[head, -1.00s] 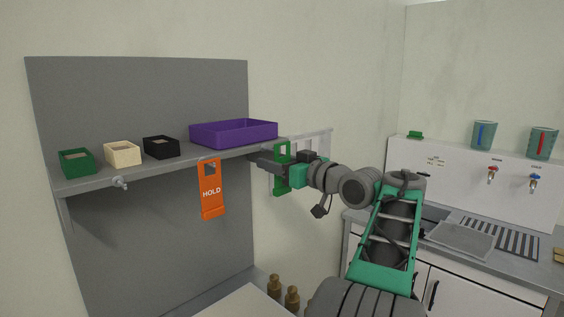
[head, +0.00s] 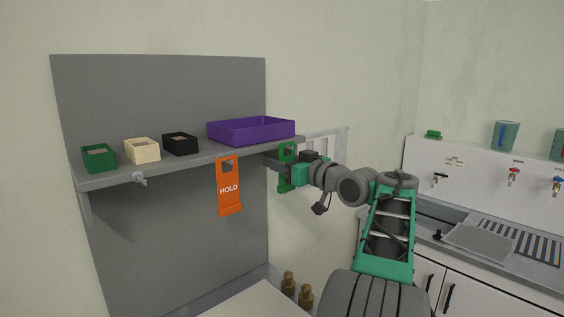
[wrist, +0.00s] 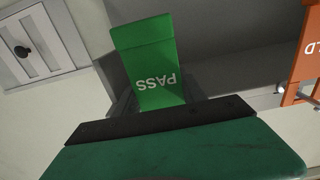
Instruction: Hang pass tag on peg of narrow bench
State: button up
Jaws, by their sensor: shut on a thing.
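My gripper (head: 270,160) is shut on the green pass tag (head: 287,180), just right of the shelf-like bench's right end. In the wrist view the pass tag (wrist: 155,60) shows its PASS lettering upside down; the fingers are mostly hidden behind the palm. The narrow bench (head: 190,162) is a grey ledge on a grey back panel. A bare peg (head: 139,180) sticks out of its front edge at the left. An orange HOLD tag (head: 230,190) hangs at the front edge further right, its peg barely visible; it also shows in the wrist view (wrist: 306,50).
On the ledge stand a green box (head: 99,158), a cream box (head: 142,151), a black box (head: 180,144) and a purple tray (head: 250,131). Brown bottles (head: 288,283) stand below. A sink counter (head: 480,240) is at the right. The space before the bare peg is clear.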

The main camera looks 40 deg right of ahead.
dwell(0.3)
jog(key=o, duration=1.4)
